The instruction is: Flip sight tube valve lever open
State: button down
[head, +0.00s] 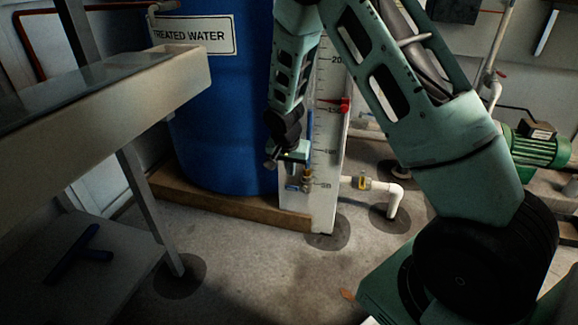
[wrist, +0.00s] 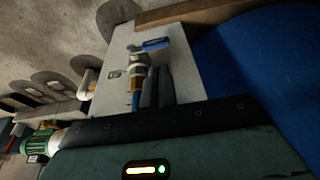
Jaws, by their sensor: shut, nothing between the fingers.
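The sight tube valve (wrist: 138,64) is a small brass-coloured fitting low on the white gauge board, with a blue tube (wrist: 135,100) joined to it. Its blue lever (wrist: 155,45) sticks out sideways from the valve, to the right in the wrist view. In the head view the lever (head: 292,187) shows just left of the brass valve (head: 307,176). My gripper (wrist: 157,68) is shut and empty. Its dark fingertips are beside the valve body and close to the lever; I cannot tell whether they touch. In the head view my gripper partly hides the board above the valve.
A blue drum (head: 220,120) labelled "TREATED WATER" stands left of the gauge board (head: 325,205) on a wooden base (head: 230,205). A white pipe (head: 388,190) runs right from the board. A table (head: 150,98) is at the left, and a green motor (head: 538,148) at the right.

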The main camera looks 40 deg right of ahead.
aim_at(293, 188)
jog(key=shift+f+b, duration=1.15)
jog(key=shift+f, duration=0.85)
jog(key=shift+a+p, duration=0.1)
jog(key=shift+p, duration=0.3)
